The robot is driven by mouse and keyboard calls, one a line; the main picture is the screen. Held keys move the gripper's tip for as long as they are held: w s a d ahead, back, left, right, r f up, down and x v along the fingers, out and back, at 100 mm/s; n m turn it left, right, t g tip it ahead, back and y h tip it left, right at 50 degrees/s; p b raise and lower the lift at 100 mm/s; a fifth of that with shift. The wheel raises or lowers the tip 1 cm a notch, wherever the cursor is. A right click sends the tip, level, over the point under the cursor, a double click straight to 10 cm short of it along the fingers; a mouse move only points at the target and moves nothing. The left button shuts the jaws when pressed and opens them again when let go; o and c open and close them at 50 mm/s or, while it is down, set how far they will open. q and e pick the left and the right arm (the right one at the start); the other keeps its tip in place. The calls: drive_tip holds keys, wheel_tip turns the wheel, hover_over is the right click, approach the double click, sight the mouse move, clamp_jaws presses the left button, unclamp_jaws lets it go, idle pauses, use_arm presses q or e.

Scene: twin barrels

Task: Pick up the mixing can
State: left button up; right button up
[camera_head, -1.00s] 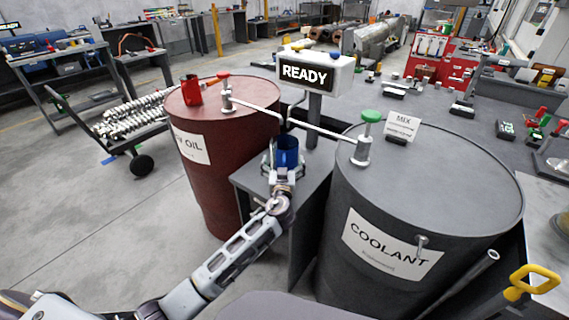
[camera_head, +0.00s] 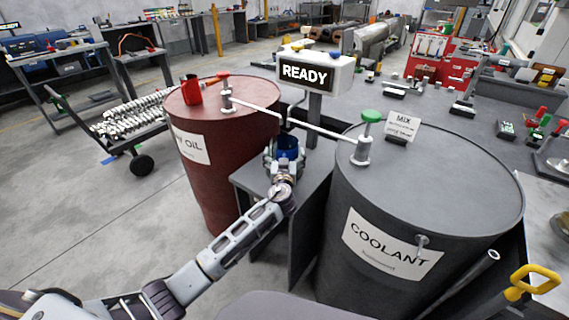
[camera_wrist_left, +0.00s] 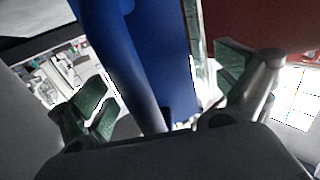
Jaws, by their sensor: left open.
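The blue mixing can (camera_head: 288,145) stands on the grey stand between the two barrels, partly hidden behind my gripper in the head view. It fills the middle of the left wrist view (camera_wrist_left: 140,60). My left gripper (camera_head: 285,158) is at the can, with its green-padded fingers (camera_wrist_left: 160,100) open on either side of it. I see a gap between the can and the pads. A red can (camera_head: 191,90) stands on top of the dark red oil barrel (camera_head: 215,170). My right gripper is not in view.
The grey coolant barrel (camera_head: 430,180) stands to the right, with a green-topped valve (camera_head: 370,122) and a MIX sign (camera_head: 402,125). Metal pipes (camera_head: 318,130) run above the grey stand (camera_head: 318,178). A READY display (camera_head: 308,74) rises behind it.

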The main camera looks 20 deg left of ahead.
use_arm(q)
drive_tip(key=c, duration=1.4)
drive_tip(key=shift+r, duration=0.15)
drive_tip(key=shift+c, duration=0.2)
drive_tip(key=shift+r, duration=0.35)
drive_tip(key=shift+r+p, duration=0.45)
drive_tip(key=shift+r, duration=0.15)
drive_tip(key=r+b+v, duration=0.1)
drive_tip(key=b+v, duration=0.1)
drive_tip(key=v, duration=1.6)
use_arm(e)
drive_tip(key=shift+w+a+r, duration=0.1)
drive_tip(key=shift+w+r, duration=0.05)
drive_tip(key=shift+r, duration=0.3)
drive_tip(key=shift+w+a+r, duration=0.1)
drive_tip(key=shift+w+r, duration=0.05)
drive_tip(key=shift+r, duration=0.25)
use_arm(q)
drive_tip(key=shift+r, duration=0.15)
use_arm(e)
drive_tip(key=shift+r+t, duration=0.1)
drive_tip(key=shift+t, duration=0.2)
